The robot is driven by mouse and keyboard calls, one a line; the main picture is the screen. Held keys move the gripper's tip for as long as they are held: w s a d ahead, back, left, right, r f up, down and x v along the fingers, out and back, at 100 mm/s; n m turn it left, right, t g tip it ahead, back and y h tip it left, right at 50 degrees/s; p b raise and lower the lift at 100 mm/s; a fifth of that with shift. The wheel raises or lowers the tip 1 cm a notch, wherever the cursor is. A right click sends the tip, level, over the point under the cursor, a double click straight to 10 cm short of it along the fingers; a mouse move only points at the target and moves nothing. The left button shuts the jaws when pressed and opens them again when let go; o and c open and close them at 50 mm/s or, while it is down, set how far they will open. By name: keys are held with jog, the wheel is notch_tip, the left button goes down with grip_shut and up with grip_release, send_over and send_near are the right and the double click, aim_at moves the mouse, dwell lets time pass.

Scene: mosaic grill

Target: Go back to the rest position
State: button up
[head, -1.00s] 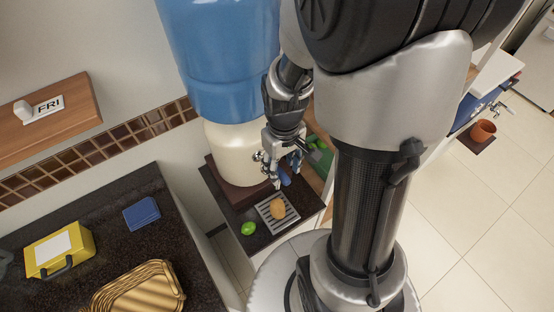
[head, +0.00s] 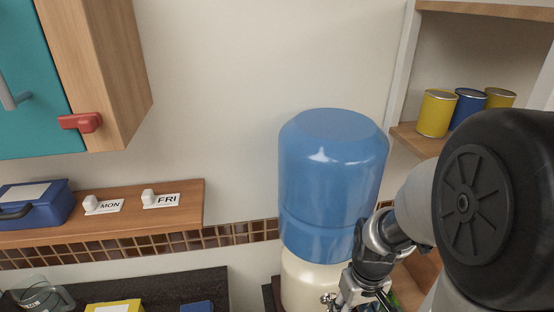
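My gripper (head: 368,298) shows at the bottom edge of the head view, in front of the cream base (head: 302,285) of the water dispenser. Its fingertips are cut off by the frame edge, so I cannot tell whether it is open or shut, or whether it holds anything. My arm comes in from the right, with its large dark joint at the right edge. The blue water bottle (head: 325,185) stands upright on the cream base, just left of the arm.
Yellow and blue cans (head: 436,113) stand on a shelf at the upper right. A wooden wall shelf (head: 120,222) at left holds a blue box (head: 35,204) and MON and FRI cards (head: 160,200). A teal cabinet (head: 28,85) hangs upper left. A dark counter (head: 150,285) lies below.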

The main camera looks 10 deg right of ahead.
jog(key=shift+a+r+b, duration=0.25)
jog(key=shift+r+b, duration=0.05)
jog(key=shift+r, duration=0.05)
jog(key=s+a+r+t+b, duration=0.4)
jog(key=s+a+r+b, duration=0.4)
jog(key=s+b, duration=0.1)
jog(key=shift+s+a+t, duration=0.15)
jog(key=shift+t, duration=0.15)
